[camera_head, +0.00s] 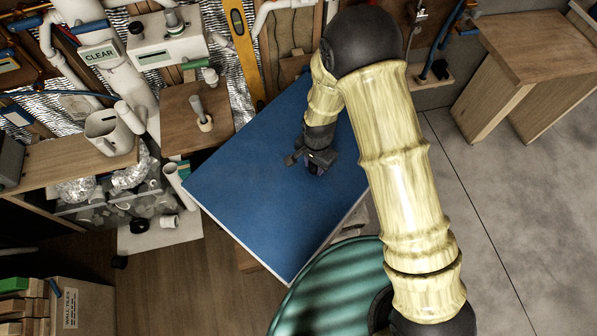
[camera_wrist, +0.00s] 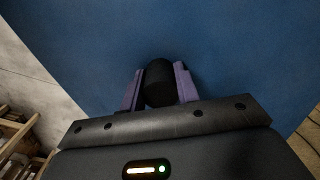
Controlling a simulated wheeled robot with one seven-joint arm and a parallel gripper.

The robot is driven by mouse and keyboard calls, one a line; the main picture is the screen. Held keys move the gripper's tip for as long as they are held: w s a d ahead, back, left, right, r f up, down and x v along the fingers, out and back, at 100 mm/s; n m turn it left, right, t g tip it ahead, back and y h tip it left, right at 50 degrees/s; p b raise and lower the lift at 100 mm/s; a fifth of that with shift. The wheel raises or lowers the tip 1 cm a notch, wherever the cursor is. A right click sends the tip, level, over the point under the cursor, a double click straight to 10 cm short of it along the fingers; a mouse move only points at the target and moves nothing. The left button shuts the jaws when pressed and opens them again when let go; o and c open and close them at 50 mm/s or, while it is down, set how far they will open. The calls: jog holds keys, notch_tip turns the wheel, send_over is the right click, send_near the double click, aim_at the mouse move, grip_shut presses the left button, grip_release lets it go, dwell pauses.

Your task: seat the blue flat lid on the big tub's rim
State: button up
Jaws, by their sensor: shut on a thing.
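The blue flat lid (camera_head: 265,175) is a large square blue panel with a pale edge, seen from above in the head view. It fills most of the wrist view (camera_wrist: 240,50). My gripper (camera_head: 318,163) is over the lid's upper right part. In the wrist view its purple fingers (camera_wrist: 158,85) are shut on a black round knob (camera_wrist: 159,84) on the lid's face. I cannot make out the big tub or its rim for certain. I cannot tell whether the lid rests on anything.
A round teal ribbed surface (camera_head: 325,293) lies by the lid's lower corner; I cannot tell what it is. A wooden bench (camera_head: 60,155) with a white jug (camera_head: 108,135) is at left. A yellow level (camera_head: 242,50) stands behind. Open floor (camera_head: 510,210) lies at right.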

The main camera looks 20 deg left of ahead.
jog(key=shift+f+b, duration=0.35)
jog(key=shift+f, duration=0.1)
dwell(0.6)
jog(key=o, duration=1.2)
notch_tip(320, 180, up, 17)
jog(key=b, duration=0.3)
jog(key=shift+r, duration=0.2)
jog(key=shift+d, duration=0.1)
